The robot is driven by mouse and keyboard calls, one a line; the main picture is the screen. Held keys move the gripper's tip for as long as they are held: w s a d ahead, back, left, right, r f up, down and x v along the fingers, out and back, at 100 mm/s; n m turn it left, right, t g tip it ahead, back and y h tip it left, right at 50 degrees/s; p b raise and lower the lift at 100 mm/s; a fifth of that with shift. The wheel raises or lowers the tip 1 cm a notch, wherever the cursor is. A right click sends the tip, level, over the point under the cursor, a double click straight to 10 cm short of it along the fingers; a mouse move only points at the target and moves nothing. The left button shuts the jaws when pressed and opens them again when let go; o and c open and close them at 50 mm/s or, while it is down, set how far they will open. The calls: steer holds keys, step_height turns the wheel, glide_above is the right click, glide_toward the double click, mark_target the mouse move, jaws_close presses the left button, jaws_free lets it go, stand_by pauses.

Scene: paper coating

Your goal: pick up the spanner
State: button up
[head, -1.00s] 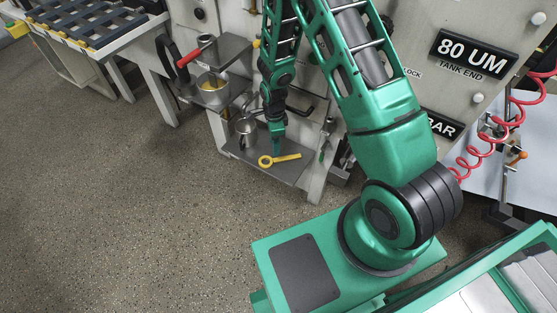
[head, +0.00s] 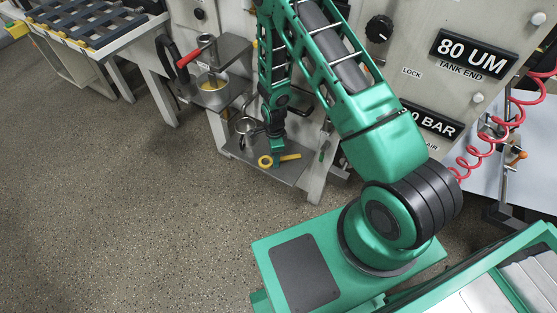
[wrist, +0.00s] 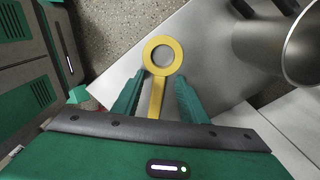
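The yellow spanner (head: 291,157) lies on a grey metal shelf (head: 292,176), its ring end to the left in the head view. In the wrist view, the spanner (wrist: 157,97) has its ring toward the top and its handle running down between my fingers. My gripper (wrist: 161,78) is open, with one green finger on each side of the handle and gaps showing on both sides. In the head view, my gripper (head: 277,159) is right at the spanner and covers part of its handle. Its exact height above the shelf is hard to tell.
A metal cup (wrist: 304,48) stands close by on the right in the wrist view; it also shows behind my gripper in the head view (head: 243,127). A red-handled clamp press (head: 190,57) stands to the left. The machine panel rises behind the shelf. Open floor (head: 110,200) lies left.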

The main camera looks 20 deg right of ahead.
jaws_close()
steer(key=shift+r, duration=0.15)
